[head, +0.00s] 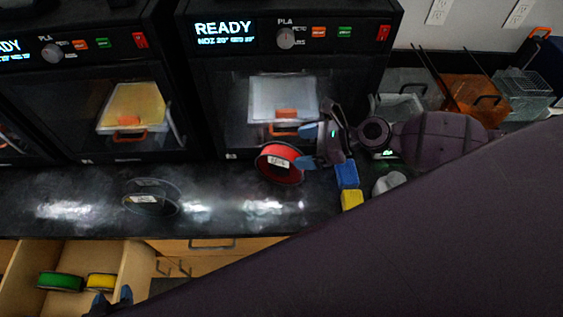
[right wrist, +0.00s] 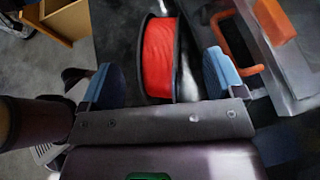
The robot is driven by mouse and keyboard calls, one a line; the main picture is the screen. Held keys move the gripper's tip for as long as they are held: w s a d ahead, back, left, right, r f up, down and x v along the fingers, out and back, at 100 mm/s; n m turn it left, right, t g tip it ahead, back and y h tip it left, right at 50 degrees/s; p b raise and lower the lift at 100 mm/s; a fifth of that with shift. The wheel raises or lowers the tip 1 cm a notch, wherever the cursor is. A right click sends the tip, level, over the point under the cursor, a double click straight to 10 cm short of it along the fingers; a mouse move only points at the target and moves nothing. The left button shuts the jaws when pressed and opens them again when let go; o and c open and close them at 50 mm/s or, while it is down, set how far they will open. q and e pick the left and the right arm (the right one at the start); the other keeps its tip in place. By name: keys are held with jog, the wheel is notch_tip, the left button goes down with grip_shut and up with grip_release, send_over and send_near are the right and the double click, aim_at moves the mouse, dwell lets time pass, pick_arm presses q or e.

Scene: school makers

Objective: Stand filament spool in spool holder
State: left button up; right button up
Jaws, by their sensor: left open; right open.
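A red filament spool (head: 282,168) with a white label stands on the black counter in front of the right printer. My right gripper (head: 295,146) is open at it; in the right wrist view the red spool (right wrist: 159,55) lies between the two blue-tipped fingers, with a gap at each side.
A blue block (head: 347,175) and a yellow block (head: 352,199) are right of the red spool. My arm hides the lower right.

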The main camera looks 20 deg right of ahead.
aim_at(286, 150)
jog(key=shift+p+x, duration=0.6)
jog(key=shift+x, duration=2.15)
jog(key=shift+s+a+r, duration=0.1)
jog(key=shift+s+a, duration=0.05)
grip_shut()
